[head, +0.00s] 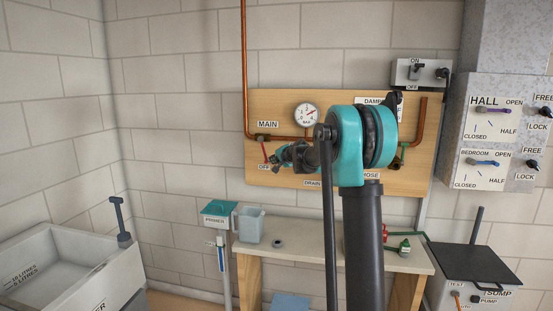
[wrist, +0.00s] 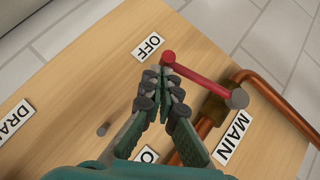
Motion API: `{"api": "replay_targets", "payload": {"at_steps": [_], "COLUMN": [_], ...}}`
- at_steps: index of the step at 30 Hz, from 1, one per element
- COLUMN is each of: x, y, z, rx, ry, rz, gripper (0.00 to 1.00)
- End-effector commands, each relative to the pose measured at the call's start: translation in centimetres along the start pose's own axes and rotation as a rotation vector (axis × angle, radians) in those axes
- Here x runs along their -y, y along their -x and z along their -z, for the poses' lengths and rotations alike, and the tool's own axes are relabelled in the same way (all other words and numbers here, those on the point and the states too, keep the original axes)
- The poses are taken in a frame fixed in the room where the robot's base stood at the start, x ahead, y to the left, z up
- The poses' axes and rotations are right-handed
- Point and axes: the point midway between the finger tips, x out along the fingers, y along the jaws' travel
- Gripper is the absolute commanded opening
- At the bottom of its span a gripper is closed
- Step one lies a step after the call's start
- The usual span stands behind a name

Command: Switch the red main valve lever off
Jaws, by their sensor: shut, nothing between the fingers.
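The red main valve lever (wrist: 200,75) runs from a grey pivot (wrist: 237,99) on the copper pipe to a rounded red end beside the OFF label (wrist: 148,46). In the head view the lever (head: 264,151) hangs down from the pipe below the MAIN label (head: 268,124), toward OFF. My gripper (wrist: 166,76) is shut and empty, its fingertips right beside the lever's free end. I cannot tell whether they touch it. In the head view my gripper (head: 278,158) is just right of the lever.
The wooden board (head: 285,105) also carries a gauge (head: 306,115) and copper pipes. A second label (wrist: 147,155) is partly hidden by my gripper. Below the board stands a bench (head: 325,246) with a grey jug (head: 249,224). A sink (head: 65,265) is at the left.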

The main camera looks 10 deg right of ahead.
Motion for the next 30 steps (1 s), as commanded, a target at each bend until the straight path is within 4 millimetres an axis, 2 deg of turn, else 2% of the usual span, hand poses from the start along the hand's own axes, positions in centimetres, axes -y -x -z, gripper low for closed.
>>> {"api": "replay_targets", "payload": {"at_steps": [12,30], "x": [0.2,0.3], "y": [-1.8,-2.2], "z": [-1.8,-2.3], "rx": [0.000,0.003], "ry": [0.000,0.001], "rz": [-0.001,-0.001], "gripper": [0.00,0.00]}}
